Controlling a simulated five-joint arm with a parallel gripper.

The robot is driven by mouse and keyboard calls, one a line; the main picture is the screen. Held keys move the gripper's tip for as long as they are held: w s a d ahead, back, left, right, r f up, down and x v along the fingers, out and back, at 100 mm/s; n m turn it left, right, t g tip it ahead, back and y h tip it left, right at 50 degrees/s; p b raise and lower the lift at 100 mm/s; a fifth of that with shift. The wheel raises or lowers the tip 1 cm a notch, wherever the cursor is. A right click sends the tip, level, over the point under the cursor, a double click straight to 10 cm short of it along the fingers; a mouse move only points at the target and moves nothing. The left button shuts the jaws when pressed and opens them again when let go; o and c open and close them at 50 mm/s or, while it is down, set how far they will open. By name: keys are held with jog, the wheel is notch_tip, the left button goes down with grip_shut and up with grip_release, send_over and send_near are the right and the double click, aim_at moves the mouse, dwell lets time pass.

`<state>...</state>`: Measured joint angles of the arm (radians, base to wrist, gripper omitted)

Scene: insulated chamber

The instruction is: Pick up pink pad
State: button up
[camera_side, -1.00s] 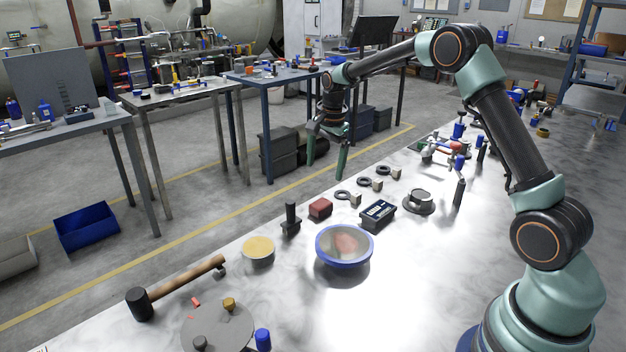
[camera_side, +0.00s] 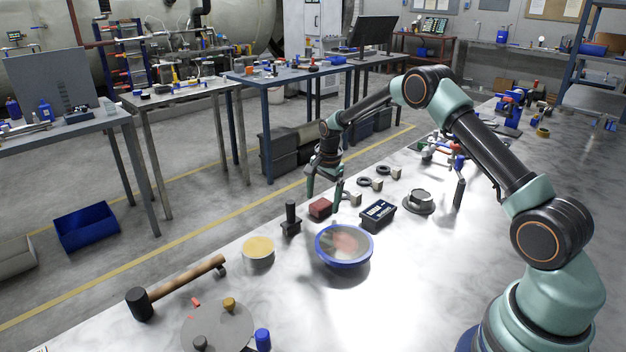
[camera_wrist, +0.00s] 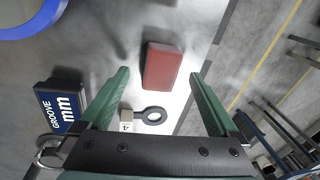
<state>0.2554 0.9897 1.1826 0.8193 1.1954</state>
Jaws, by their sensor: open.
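The pink pad, a small dull red block (camera_side: 320,208), lies on the bright metal table behind the blue-rimmed bowl. It also shows in the wrist view (camera_wrist: 162,66), in front of and between my fingers. My gripper (camera_side: 324,199) is open, its green fingers pointing down close to the block in the side view. In the wrist view my gripper (camera_wrist: 160,80) has a finger on each side of the block's line, with gaps on both sides. It holds nothing. Whether the fingertips reach the table is unclear.
A blue-rimmed bowl (camera_side: 344,259) stands in front of the block. A black labelled box (camera_side: 378,215) and ring-ended tags (camera_wrist: 150,115) lie beside it. A black upright tool (camera_side: 291,219) stands to the left. The table's edge runs close behind the block.

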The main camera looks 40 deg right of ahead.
aim_at(322, 203)
jog(key=shift+w+f, duration=0.1)
jog(key=shift+f, duration=0.4)
jog(key=c, duration=1.4)
jog(key=shift+r, duration=0.15)
notch_tip(322, 203, up, 20)
jog(key=shift+f, duration=0.1)
